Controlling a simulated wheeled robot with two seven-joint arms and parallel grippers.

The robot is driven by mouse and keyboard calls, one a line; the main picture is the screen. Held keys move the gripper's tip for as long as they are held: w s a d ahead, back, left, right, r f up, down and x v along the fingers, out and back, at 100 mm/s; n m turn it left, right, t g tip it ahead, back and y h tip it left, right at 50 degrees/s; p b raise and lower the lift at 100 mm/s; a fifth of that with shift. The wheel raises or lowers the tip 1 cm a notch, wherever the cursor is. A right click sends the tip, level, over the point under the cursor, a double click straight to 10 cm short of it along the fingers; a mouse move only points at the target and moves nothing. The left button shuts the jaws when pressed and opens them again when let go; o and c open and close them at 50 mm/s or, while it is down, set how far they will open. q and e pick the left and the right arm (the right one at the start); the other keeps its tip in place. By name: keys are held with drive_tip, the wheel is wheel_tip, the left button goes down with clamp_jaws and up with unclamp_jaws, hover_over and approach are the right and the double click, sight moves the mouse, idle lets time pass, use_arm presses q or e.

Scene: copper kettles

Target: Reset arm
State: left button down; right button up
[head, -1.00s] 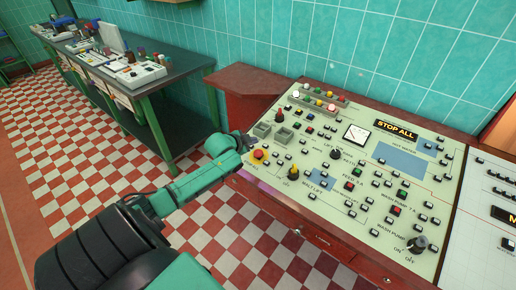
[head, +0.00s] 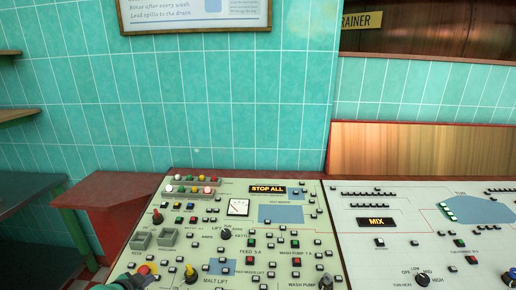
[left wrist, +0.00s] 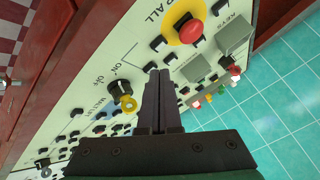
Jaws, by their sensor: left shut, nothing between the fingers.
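My left gripper (head: 138,272) shows only in part at the bottom left of the head view, by the near left corner of the control panel (head: 215,215). In the left wrist view, its two dark fingers (left wrist: 160,78) lie together, shut and empty, over the panel. A red stop button on a yellow disc (left wrist: 192,32) is beyond the fingertips. A black knob with a yellow part (left wrist: 122,92) is to the left of the fingers. I cannot tell whether the fingertips touch the panel. My right gripper is in neither view.
The tiled wall (head: 230,110) closes off the back.

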use_arm(q)
drive_tip(key=s+d+f+n+g, duration=0.2)
drive_tip(key=s+d+g, duration=0.1)
drive_tip(key=s+d, duration=0.75)
drive_tip(key=s+d+r+n+g, duration=0.3)
drive_tip(key=s+d, duration=0.1)
drive_tip(key=s, duration=0.7)
drive_tip(key=s+f+g+b, duration=0.1)
drive_tip(key=s+f, duration=0.2)
drive_tip(key=f, duration=1.1)
drive_tip(key=s+f+g+b, duration=0.1)
drive_tip(key=s+f, duration=0.1)
drive_tip(key=f, duration=1.2)
drive_tip(key=s+a+f+b, duration=0.1)
drive_tip(key=s+a+f, duration=0.2)
drive_tip(key=s+f, duration=1)
drive_tip(key=shift+s+g+b, duration=0.4)
drive_tip(key=shift+s, duration=0.7)
drive_tip(key=c, duration=1.5)
unclamp_jaws()
drive_tip(key=shift+c, duration=0.2)
